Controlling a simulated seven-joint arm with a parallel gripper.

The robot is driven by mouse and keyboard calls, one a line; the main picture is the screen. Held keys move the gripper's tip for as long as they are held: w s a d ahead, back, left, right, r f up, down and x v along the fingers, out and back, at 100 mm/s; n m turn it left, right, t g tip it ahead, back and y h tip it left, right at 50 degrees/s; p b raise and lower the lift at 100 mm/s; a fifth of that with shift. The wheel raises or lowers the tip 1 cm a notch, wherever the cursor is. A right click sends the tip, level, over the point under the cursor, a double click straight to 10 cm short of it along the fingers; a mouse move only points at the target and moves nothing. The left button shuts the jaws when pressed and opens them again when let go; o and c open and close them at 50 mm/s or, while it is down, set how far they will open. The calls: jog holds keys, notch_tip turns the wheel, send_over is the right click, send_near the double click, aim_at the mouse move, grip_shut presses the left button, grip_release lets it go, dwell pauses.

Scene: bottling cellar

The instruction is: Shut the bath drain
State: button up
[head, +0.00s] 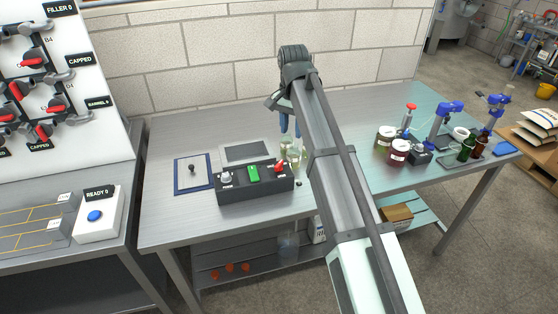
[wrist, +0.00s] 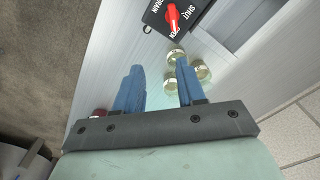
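The control box (head: 254,193) sits on the steel bench, with a red knob (head: 281,168) at its right end. In the wrist view the same red knob (wrist: 172,17) is at the top edge, on a dark panel (wrist: 155,20) lettered DRAIN and SHUT. One end of the knob lies by a partly covered label ending in "EN", apparently OPEN. My gripper (head: 290,130) is above and behind the box, pointing down.
The box also has a white POWER knob (head: 227,177) and a green switch (head: 253,174). A blue-edged plate (head: 181,176) lies left. Jars (head: 398,152) stand right of my arm.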

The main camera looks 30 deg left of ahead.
aim_at(279, 163)
jog(key=s+a+r, duration=0.1)
jog(key=s+a, duration=0.2)
jog(key=f, duration=1.3)
jog(key=shift+w, duration=0.25)
jog(key=shift+c, duration=0.2)
grip_shut()
